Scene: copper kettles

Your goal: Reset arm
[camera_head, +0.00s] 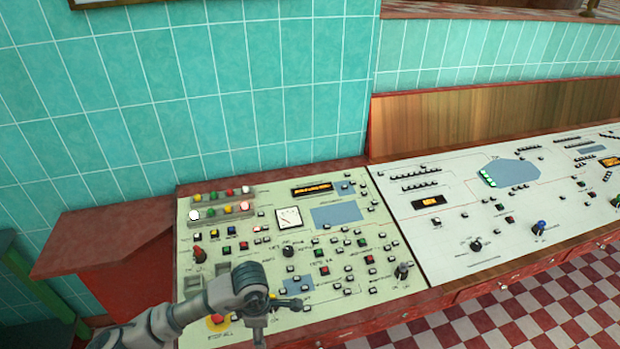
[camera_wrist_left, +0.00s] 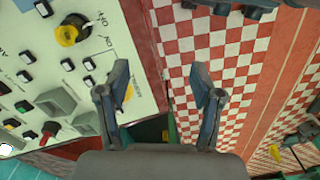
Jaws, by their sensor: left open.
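My left arm comes in from the bottom left of the head view, over the front left part of the pale green control panel (camera_head: 340,240). My left gripper (camera_head: 258,338) points down near the panel's front edge, partly cut off by the picture's bottom. In the left wrist view the two fingers of the gripper (camera_wrist_left: 161,80) are spread apart with nothing between them. The panel's corner (camera_wrist_left: 135,60) lies beside the left finger, and floor shows beyond. My right gripper is not in view.
The panel carries several buttons, a red knob (camera_head: 199,254), a yellow-ringed stop button (camera_head: 216,320) and a dial gauge (camera_head: 288,217). A white panel (camera_head: 450,240) adjoins on the right. A red side shelf (camera_head: 95,235) stands left. Teal tiled wall (camera_head: 200,90) rises behind; checkered floor (camera_head: 500,320) lies in front.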

